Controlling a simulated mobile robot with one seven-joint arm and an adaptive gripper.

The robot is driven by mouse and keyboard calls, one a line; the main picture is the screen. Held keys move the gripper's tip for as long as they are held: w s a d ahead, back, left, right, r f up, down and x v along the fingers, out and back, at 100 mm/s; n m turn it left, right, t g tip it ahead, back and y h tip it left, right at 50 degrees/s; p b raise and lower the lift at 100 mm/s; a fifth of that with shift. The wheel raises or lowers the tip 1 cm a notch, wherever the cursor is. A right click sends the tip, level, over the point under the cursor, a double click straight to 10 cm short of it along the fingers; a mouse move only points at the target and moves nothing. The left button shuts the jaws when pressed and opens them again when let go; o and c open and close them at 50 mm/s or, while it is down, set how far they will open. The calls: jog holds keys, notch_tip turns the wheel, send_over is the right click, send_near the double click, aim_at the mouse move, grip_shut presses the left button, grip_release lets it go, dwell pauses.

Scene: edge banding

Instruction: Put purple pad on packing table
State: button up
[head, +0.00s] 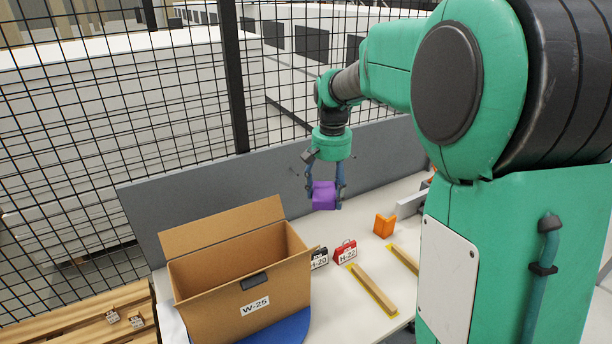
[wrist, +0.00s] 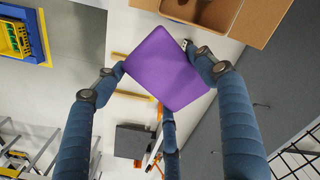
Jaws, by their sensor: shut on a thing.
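My gripper (head: 324,190) is shut on the purple pad (head: 324,196) and holds it above the packing table (head: 378,274), near the table's grey back panel. The pad hides part of the table in the wrist view.
An open cardboard box (head: 240,285) marked W-25 stands left on the table. Beside it are a black tag H-20 (head: 319,258), a red tag H-22 (head: 345,252), wooden strips (head: 373,290) and an orange corner piece (head: 384,225). A mesh fence (head: 120,110) rises behind.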

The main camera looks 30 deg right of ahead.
jog(key=s+d+f+m+p, duration=0.2)
jog(key=s+m+p, duration=0.1)
jog(key=s, duration=1.2)
send_over(350, 325)
notch_tip(350, 325, down, 34)
jog(key=shift+f+b, duration=0.3)
jog(key=shift+f, duration=0.4)
jog(key=shift+f, duration=0.15)
jog(key=shift+f+b, duration=2.25)
jog(key=shift+f, duration=1)
jog(key=shift+f+b, duration=0.35)
jog(key=shift+f, duration=0.2)
jog(key=o, duration=1.1)
jog(key=shift+r, duration=0.1)
